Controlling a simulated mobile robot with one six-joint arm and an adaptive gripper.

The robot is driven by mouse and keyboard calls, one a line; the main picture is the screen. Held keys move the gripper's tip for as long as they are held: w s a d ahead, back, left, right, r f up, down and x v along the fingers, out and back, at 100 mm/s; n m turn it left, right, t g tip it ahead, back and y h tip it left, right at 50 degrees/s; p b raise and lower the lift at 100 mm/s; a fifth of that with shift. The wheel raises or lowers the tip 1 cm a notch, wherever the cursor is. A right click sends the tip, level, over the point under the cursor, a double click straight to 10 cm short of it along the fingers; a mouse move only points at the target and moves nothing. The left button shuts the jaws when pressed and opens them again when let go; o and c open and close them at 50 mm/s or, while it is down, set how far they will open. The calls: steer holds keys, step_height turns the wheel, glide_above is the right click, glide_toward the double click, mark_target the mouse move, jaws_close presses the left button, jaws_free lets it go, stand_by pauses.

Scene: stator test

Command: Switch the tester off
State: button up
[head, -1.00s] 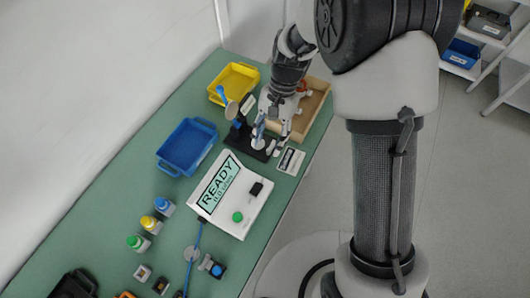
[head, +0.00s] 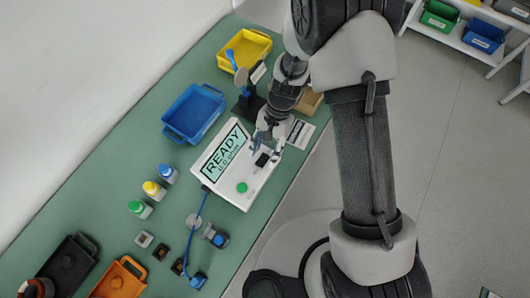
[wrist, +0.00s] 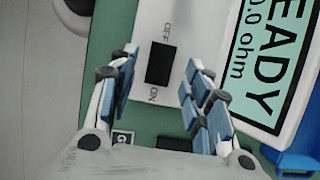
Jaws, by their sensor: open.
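The tester (head: 222,167) is a white box on the green bench, with a screen (head: 226,152) reading READY and 0.0 ohm. Its black rocker switch (head: 262,160) sits near the box edge, beside a green button (head: 241,187). In the wrist view the switch (wrist: 161,64) lies between OFF and ON labels, and the lit screen (wrist: 268,60) is to its right. My gripper (head: 265,143) is open and empty over the tester. In the wrist view its blue-padded fingers (wrist: 156,83) stand to either side of the switch. I cannot tell whether they touch the box.
A black stand (head: 248,104) and a small white card (head: 300,134) are near my gripper. Blue (head: 194,113) and yellow (head: 245,48) trays lie behind. Small bottles (head: 153,189), a blue cable (head: 193,238), and black and orange (head: 120,279) bins are toward the front.

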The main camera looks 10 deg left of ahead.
steer(key=shift+s+f, duration=0.15)
steer(key=shift+f, duration=0.25)
steer(key=c, duration=1.1)
steer(key=shift+o, duration=0.2)
steer(key=shift+s+a+r+t+h+p, duration=0.2)
steer(key=shift+s+t+h+p, duration=0.2)
steer(key=shift+t+p, duration=0.65)
steer(key=shift+t, duration=0.35)
steer(key=shift+f, duration=0.1)
steer(key=o, duration=1.1)
steer(key=shift+c, duration=0.2)
